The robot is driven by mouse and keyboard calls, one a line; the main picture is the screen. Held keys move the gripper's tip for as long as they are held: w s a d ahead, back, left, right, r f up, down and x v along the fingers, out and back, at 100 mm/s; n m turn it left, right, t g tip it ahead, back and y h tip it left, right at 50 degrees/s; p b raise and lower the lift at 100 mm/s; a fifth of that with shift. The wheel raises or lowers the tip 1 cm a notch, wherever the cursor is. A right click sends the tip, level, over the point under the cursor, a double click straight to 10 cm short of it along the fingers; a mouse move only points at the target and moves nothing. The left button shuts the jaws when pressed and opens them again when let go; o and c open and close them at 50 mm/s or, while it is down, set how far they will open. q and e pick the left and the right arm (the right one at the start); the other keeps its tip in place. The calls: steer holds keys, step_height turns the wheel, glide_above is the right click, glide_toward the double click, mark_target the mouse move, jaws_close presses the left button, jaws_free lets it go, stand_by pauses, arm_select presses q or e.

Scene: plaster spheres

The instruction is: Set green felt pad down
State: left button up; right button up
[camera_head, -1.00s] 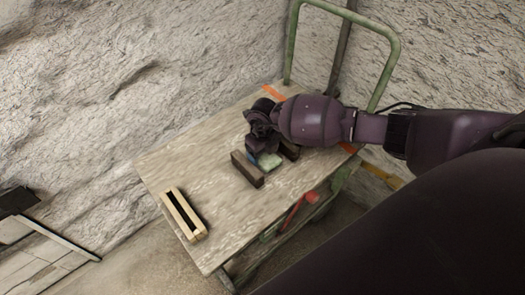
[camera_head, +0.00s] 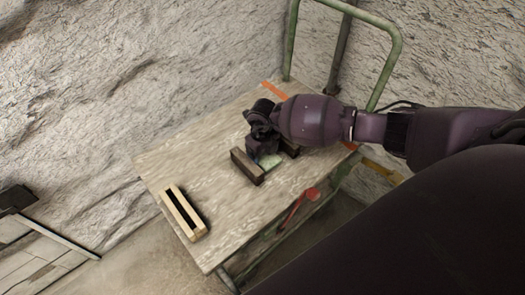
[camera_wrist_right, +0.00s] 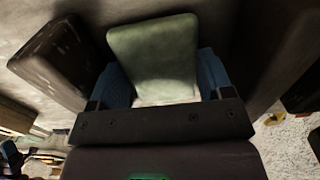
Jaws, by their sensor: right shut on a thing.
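The pale green felt pad (camera_head: 269,161) is between two dark brown blocks on the cart top, partly hidden by my right gripper. In the right wrist view the pad (camera_wrist_right: 153,50) lies between the two blue fingers, which are shut on it. My right gripper (camera_head: 263,153) points down at the gap between the blocks. One dark block (camera_head: 246,167) is left of the pad, the other (camera_head: 290,149) is right of it. I cannot tell whether the pad touches the surface below. My left gripper is not in view.
The worn cart top (camera_head: 225,120) has a light wooden frame (camera_head: 184,213) with a dark slot at its near left. A green handle rail (camera_head: 391,70) rises at the far edge. The cart top is clear between frame and blocks. Rough walls stand behind.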

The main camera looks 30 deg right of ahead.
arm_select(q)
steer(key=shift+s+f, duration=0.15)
arm_select(e)
steer(key=shift+f, duration=0.2)
steer(key=o, duration=0.9)
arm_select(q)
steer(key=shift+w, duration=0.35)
arm_select(e)
steer(key=shift+a, duration=0.15)
steer(key=shift+a, duration=0.1)
steer(key=shift+r, duration=0.15)
steer(key=shift+r+p, duration=0.4)
steer(key=shift+r, duration=0.35)
steer(key=shift+w+a+r+p, duration=0.15)
steer(key=shift+r+p, duration=0.55)
steer(key=shift+r, duration=0.6)
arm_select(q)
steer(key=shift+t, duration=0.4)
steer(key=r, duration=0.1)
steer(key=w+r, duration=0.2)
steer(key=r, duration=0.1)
